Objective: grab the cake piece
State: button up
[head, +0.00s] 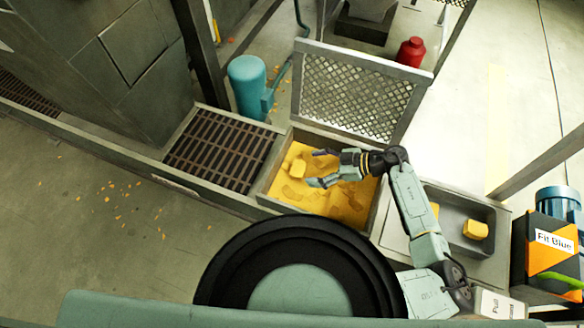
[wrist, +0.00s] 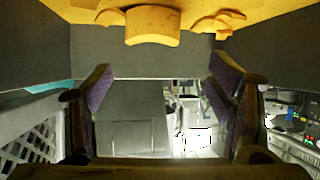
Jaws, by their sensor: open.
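A yellow block-like cake piece (head: 298,168) lies on the yellow crumbly material in the open bin (head: 276,183). In the wrist view the cake piece (wrist: 153,26) is at the top centre, beyond my fingers and roughly between their lines. My gripper (head: 319,168) is over the bin, just to the right of the cake piece, with its fingers spread towards it. In the wrist view my gripper (wrist: 161,85) is open, with nothing between its purple-padded fingers. I see no contact between the fingers and the piece.
A mesh panel (head: 355,93) stands at the bin's back edge. A grated section (head: 220,150) adjoins the bin on the left. A grey tray (head: 454,205) to the right holds another yellow piece (head: 475,229). A teal cylinder (head: 247,87) stands behind the grating.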

aim_at(299, 169)
jog(key=shift+w+d+f, duration=0.1)
jog(key=shift+w+d, duration=0.1)
jog(key=shift+d, duration=0.25)
jog(key=shift+w+d+f, duration=0.1)
jog(key=shift+w+d, duration=0.1)
jog(key=shift+d, duration=0.2)
jog(key=shift+w+a+f+h, duration=0.1)
jog(key=shift+a+f+h, duration=0.15)
jog(key=shift+a, duration=0.25)
jog(key=shift+p+x, duration=0.6)
jog(key=shift+x, duration=2.25)
jog(key=shift+f, duration=0.1)
jog(key=shift+c, duration=0.6)
jog(key=c, duration=1.2)
